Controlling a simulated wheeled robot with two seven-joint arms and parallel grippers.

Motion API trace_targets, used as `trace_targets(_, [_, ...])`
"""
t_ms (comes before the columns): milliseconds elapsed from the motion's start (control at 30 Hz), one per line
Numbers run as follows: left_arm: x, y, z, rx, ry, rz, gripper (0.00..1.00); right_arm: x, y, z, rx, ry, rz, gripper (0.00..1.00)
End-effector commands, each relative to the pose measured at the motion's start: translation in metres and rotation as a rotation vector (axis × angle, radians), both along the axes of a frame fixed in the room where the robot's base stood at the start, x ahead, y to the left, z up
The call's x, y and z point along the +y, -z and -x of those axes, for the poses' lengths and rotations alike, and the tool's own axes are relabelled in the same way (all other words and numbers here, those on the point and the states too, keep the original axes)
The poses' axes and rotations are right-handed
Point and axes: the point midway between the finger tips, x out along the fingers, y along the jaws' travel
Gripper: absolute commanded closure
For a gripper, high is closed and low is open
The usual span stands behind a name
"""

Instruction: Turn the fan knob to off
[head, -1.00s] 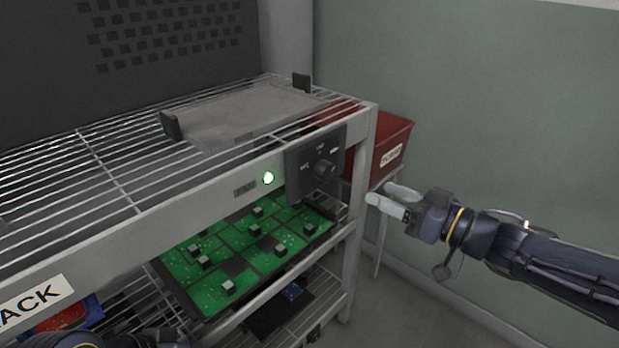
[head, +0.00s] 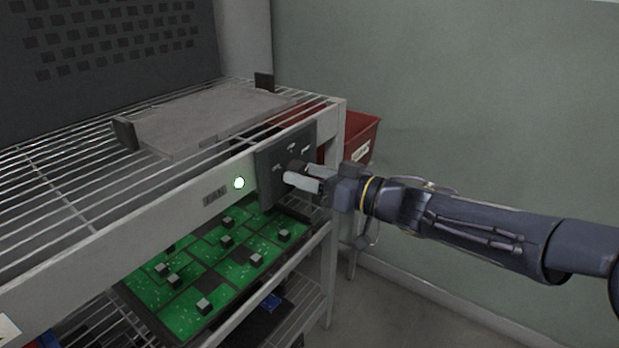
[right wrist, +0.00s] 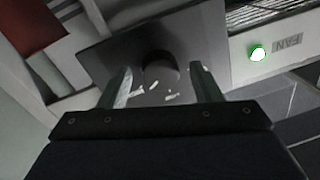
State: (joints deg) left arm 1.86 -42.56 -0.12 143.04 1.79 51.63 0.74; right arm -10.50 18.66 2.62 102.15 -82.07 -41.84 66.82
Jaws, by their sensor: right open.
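The fan knob (right wrist: 160,69) is a dark round knob on a dark panel (head: 267,180) fixed to the front rail of the rack. The panel has small white marks. My right gripper (head: 296,178) is at the panel, partly covering the knob in the head view. In the right wrist view its two pale fingers (right wrist: 160,86) are open, one on each side of the knob. I cannot tell whether they touch it. A green-white light (head: 239,183) is lit beside the FAN label (head: 214,197); it also shows in the right wrist view (right wrist: 257,52). My left gripper is out of view.
A grey plate (head: 200,122) lies on the wire top shelf (head: 70,190). Green circuit boards (head: 190,290) sit on the shelf below. A red bin (head: 362,135) stands behind the rack's right post. Free room lies to the right, before the green wall.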

Motion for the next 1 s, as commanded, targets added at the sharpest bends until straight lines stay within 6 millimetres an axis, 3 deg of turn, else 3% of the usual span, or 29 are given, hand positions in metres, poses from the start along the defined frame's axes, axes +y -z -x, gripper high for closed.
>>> trace_targets(167, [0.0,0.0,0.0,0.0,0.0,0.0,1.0,0.0,0.0,0.0,0.0,0.0,0.0,0.43])
trace_targets(500, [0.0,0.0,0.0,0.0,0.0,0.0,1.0,0.0,0.0,0.0,-0.001,0.0,0.001,0.86])
trace_targets(1000, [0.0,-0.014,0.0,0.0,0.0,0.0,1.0,0.0,-0.003,0.0,-0.118,-0.001,0.086,0.86])
